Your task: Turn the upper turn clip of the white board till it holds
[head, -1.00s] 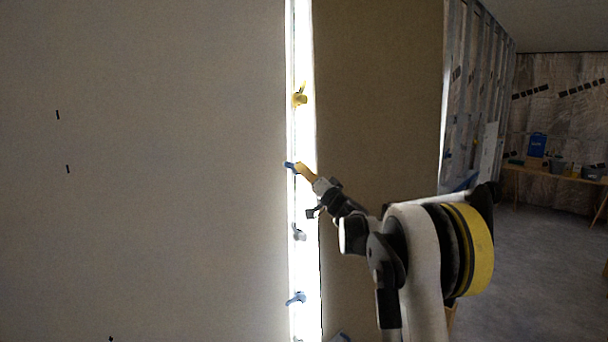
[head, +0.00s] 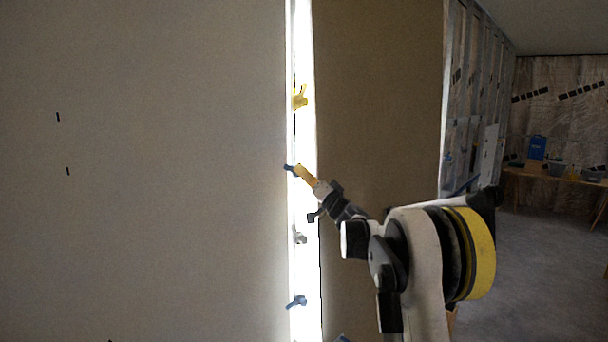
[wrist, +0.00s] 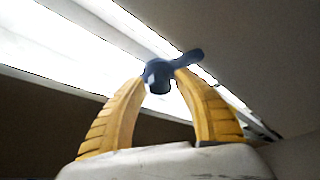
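The white board (head: 150,170) fills the left of the head view, greyish in the dim light. Along the bright gap at its right edge sits a blue turn clip (head: 289,168). Its wing points left to the board's edge. In the wrist view the same blue clip (wrist: 160,74) has its wing pointing right. My gripper (head: 298,171) is at this clip, its yellow fingers on either side of the clip's hub. In the wrist view the fingertips (wrist: 162,80) appear closed on the hub. Whether the wing overlaps the board cannot be told.
A yellow clip (head: 300,97) sits above on the bright strip. A grey clip (head: 299,237) and another blue clip (head: 296,301) sit below. A brown panel (head: 378,100) stands right of the gap. A table (head: 560,177) with items stands far right; open floor lies before it.

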